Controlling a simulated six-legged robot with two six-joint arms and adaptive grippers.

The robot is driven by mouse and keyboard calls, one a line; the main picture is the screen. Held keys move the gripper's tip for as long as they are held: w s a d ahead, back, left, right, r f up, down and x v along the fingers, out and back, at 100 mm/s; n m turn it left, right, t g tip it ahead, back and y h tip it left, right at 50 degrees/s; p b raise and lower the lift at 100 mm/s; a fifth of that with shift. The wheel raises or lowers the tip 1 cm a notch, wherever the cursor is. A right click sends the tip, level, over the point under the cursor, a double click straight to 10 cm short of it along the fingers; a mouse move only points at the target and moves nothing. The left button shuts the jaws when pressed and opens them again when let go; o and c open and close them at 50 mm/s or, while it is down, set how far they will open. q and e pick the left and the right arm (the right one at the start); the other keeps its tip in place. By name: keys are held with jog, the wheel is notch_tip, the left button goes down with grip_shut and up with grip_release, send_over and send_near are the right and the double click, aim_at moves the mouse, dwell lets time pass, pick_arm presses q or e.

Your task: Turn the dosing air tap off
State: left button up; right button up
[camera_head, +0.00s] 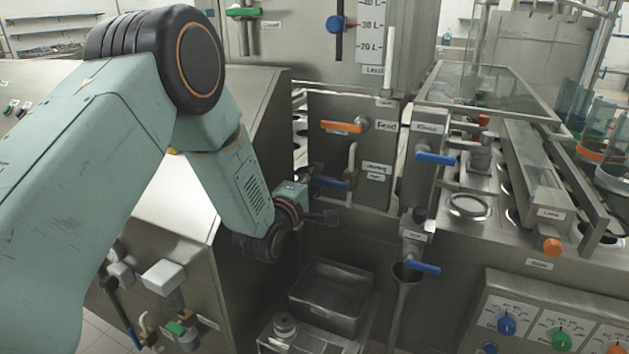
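A small tap with a blue lever (331,184) and a brass-coloured body sits low on the steel panel under the orange-levered tap. Small labels (376,169) beside it are too blurred to read surely, so I cannot confirm that it is the dosing air tap. My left gripper (322,195) reaches in from the left at this lever. Its dark fingers are spread, one above and one below, with the lever near the gap between them. I cannot tell whether they touch it. The gripper partly hides the lever's left end. My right gripper is not in view.
The orange lever (342,127) is just above. Blue levers (435,158) and (422,266) stand to the right. A steel bin (331,296) is below. A green-handled tap (175,328) is at lower left, and a knob panel (540,325) at lower right.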

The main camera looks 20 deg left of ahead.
pick_arm(q)
jog(key=shift+s, duration=0.1)
jog(key=s, duration=1.2)
jog(key=shift+a, duration=0.2)
jog(key=shift+w, duration=0.1)
